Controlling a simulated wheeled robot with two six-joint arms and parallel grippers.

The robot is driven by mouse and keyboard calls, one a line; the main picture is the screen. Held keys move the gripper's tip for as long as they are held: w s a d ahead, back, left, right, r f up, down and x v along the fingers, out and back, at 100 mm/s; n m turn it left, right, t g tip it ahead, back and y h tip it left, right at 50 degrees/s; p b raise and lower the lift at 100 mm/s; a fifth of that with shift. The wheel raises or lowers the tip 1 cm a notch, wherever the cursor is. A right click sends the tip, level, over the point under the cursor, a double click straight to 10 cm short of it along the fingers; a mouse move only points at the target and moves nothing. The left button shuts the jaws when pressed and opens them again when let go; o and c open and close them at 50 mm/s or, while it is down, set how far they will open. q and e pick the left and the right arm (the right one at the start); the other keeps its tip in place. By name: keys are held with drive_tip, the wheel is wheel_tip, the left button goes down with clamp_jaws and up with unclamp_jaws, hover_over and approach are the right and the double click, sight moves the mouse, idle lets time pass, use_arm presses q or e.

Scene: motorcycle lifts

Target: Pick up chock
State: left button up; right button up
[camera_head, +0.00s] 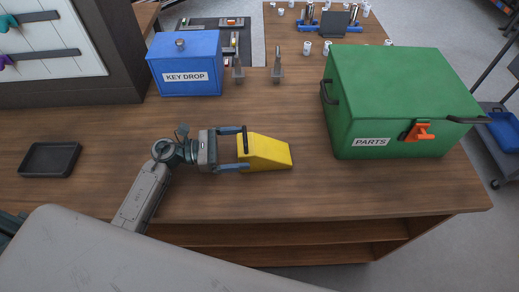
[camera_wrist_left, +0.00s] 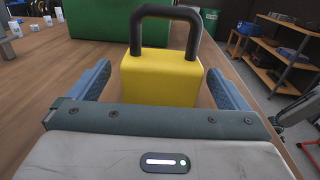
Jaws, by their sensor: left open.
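The yellow wedge-shaped chock (camera_head: 265,153) lies on the wooden workbench, in the middle of the head view. A black handle stands at its end near my gripper. My left gripper (camera_head: 236,150) is open, with its two blue fingers at the handle end of the chock. In the left wrist view the chock (camera_wrist_left: 160,78) sits between the open fingers (camera_wrist_left: 160,88), with a visible gap on each side.
The green PARTS box (camera_head: 385,95) stands to the right of the chock. The blue KEY DROP box (camera_head: 188,70) stands at the back left, and a black tray (camera_head: 50,159) lies at the left. The bench (camera_head: 340,185) is bare around the chock, up to its front edge.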

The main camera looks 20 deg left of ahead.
sight(263, 146)
use_arm(q)
drive_tip(key=p+x, duration=0.2)
drive_tip(key=x, duration=0.2)
drive_tip(key=shift+d+r, duration=0.2)
drive_tip(key=shift+d, duration=0.05)
drive_tip(key=shift+w+d+f, duration=0.15)
drive_tip(key=shift+d, duration=0.2)
drive_tip(key=shift+a, duration=0.1)
drive_tip(key=c, duration=1.5)
